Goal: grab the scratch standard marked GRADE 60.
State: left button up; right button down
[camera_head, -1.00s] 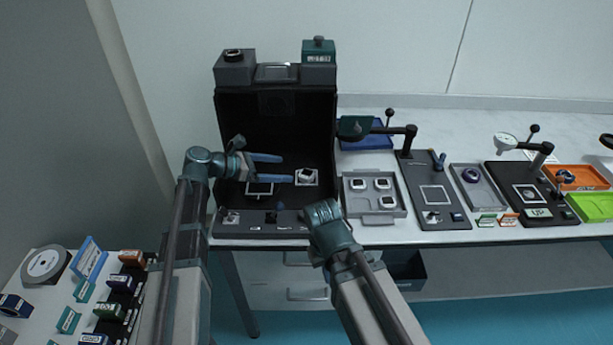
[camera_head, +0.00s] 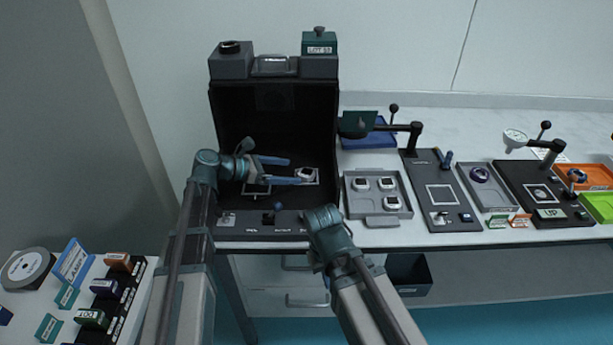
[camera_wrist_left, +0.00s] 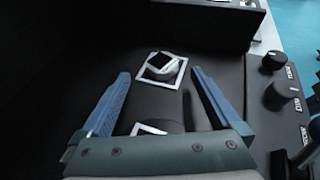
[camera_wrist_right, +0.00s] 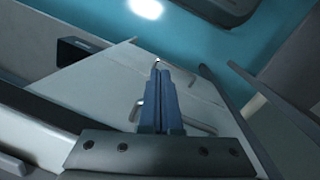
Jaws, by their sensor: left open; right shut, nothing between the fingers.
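No GRADE 60 marking is legible in any view. A small white piece with a dark top (camera_head: 305,173) sits on a white-framed square inside the black booth (camera_head: 262,120); it also shows in the left wrist view (camera_wrist_left: 160,66). My left gripper (camera_head: 293,171) is inside the booth, open and empty, its fingertips close to this piece. In the left wrist view the piece lies ahead, between the fingertip lines. A second white frame (camera_wrist_left: 148,128) shows partly below it. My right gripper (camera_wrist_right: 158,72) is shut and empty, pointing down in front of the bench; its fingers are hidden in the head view.
A grey tray (camera_head: 378,221) with several similar white pieces stands right of the booth. Further right are a dark stand (camera_head: 424,205), another tray and a second stand. Knobs (camera_wrist_left: 285,90) line the booth's front edge. A side table at lower left holds several labelled blocks.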

aim_at(306, 172)
pick_arm(q)
jog(key=b+x, duration=0.1)
jog(key=x, duration=0.3)
jog(key=shift+s+d+f+b, duration=0.1)
jog(key=shift+d+f+b, duration=0.1)
jog(key=shift+b, duration=0.2)
jog(key=shift+d, duration=0.35)
jog(key=c, duration=1.5)
jog(key=shift+r, duration=0.1)
notch_tip(306, 172, up, 10)
jog(key=p, duration=1)
